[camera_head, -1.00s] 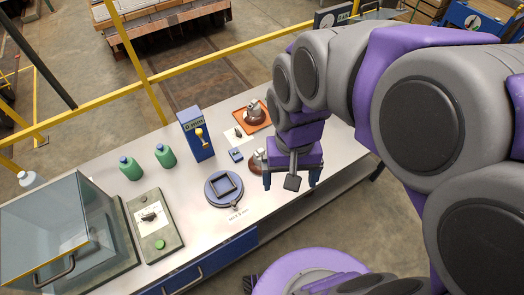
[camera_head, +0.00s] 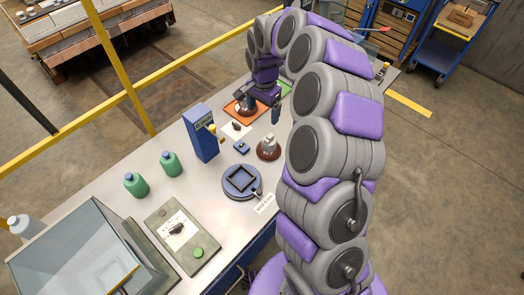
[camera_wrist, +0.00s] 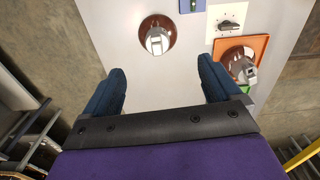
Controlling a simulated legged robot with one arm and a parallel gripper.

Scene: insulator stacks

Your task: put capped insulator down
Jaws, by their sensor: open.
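A brown insulator with a grey metal cap (camera_head: 268,148) stands upright on the bare table beside the round blue-grey fixture (camera_head: 241,183). It also shows in the wrist view (camera_wrist: 157,37), beyond my fingertips and apart from them. A second capped insulator (camera_wrist: 238,66) stands on an orange tray (camera_wrist: 262,45); in the head view this tray (camera_head: 233,113) is partly hidden by my gripper. My gripper (camera_head: 259,110) is open above the far part of the table. In the wrist view nothing lies between the fingers (camera_wrist: 160,85).
A blue gauge stand (camera_head: 201,135), a small blue block (camera_head: 241,147) and a white card with a dark knob (camera_head: 236,128) stand nearby. Two green bottles (camera_head: 136,184) and a glass-sided box (camera_head: 75,255) are at the left. A green mat (camera_head: 285,88) lies at the far end.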

